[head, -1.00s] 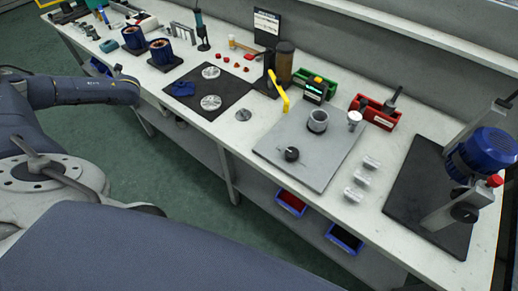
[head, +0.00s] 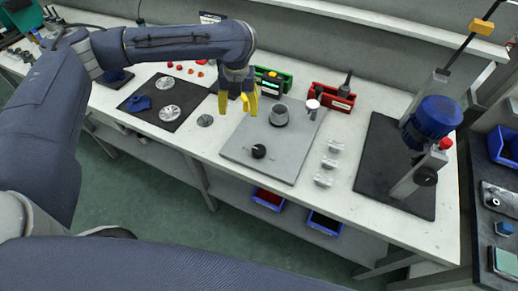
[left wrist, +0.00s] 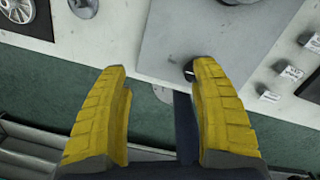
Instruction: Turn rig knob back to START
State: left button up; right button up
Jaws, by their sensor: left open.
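A black knob (head: 259,151) with a pale mark sits on the front left of a grey plate (head: 290,165) on the bench. Another black knob (head: 426,176) is low on the stand with the blue motor at the right. I cannot tell which is the rig knob, and their labels are unreadable. My left gripper (head: 237,103) is open and empty, its yellow fingers pointing down above the plate's left side, behind the first knob in the head view. In the left wrist view the open fingers (left wrist: 160,68) partly hide a black knob (left wrist: 189,70). My right gripper is out of view.
The blue motor (head: 433,117) stands on a black mat (head: 370,175). Green (head: 285,82) and red (head: 320,97) bins stand behind the plate. Blue trays sit below the bench.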

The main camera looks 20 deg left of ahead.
pick_arm(q)
notch_tip(320, 180, up, 4)
jog(key=m, duration=0.2)
send_over(259, 150)
jog(key=shift+g+h, duration=0.3)
jog(key=shift+g, duration=0.1)
notch_tip(259, 150, down, 17)
jog(key=shift+w+a+f, duration=0.1)
jog(key=shift+c, duration=0.2)
jog(key=c, duration=1.3)
